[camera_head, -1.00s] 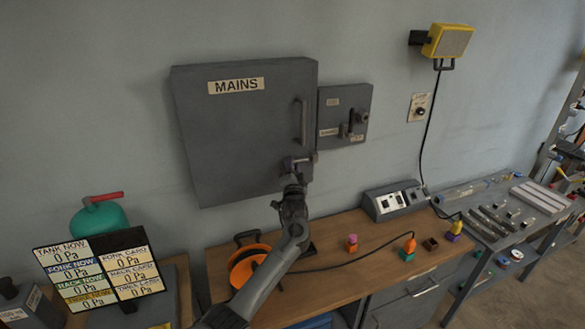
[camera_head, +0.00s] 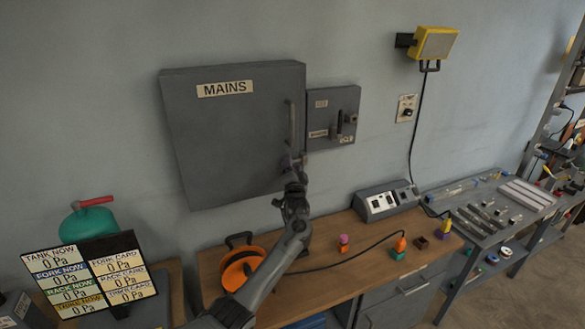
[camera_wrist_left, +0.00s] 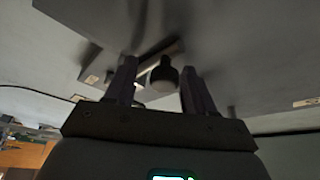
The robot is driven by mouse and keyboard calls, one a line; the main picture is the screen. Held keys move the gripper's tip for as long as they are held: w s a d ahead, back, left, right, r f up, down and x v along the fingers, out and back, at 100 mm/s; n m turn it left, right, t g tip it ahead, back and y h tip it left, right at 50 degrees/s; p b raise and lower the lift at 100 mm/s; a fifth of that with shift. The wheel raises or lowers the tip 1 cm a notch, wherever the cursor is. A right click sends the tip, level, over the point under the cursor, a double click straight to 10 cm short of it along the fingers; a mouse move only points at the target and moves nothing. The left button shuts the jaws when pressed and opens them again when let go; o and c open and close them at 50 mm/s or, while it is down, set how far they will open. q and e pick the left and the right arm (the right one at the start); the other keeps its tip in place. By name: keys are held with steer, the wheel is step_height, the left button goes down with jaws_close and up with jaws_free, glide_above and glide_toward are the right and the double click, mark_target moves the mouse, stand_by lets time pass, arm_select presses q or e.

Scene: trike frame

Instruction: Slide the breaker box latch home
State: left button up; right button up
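The grey breaker box (camera_head: 235,130) marked MAINS hangs on the wall with its door closed. A vertical handle (camera_head: 291,122) is near the door's right edge. My left gripper (camera_head: 294,162) is at the latch area below that handle, by the box's lower right edge. It covers most of the latch in the head view. In the left wrist view, my left gripper (camera_wrist_left: 160,85) has its fingers apart, with a dark round knob (camera_wrist_left: 163,75) showing between them. I cannot tell whether either finger touches the knob. My right gripper is not in view.
A smaller grey box (camera_head: 333,115) with a lever is mounted just right of the breaker box. Below are a wooden workbench (camera_head: 325,275), an orange pan (camera_head: 240,268) and a grey switch unit (camera_head: 387,201). A gauge board (camera_head: 90,279) stands at lower left.

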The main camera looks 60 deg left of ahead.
arm_select(q)
steer(key=shift+s+d+f, duration=0.1)
steer(key=shift+s, duration=0.05)
steer(key=v, duration=1)
steer(key=shift+d, duration=0.3)
steer(key=shift+s, duration=0.1)
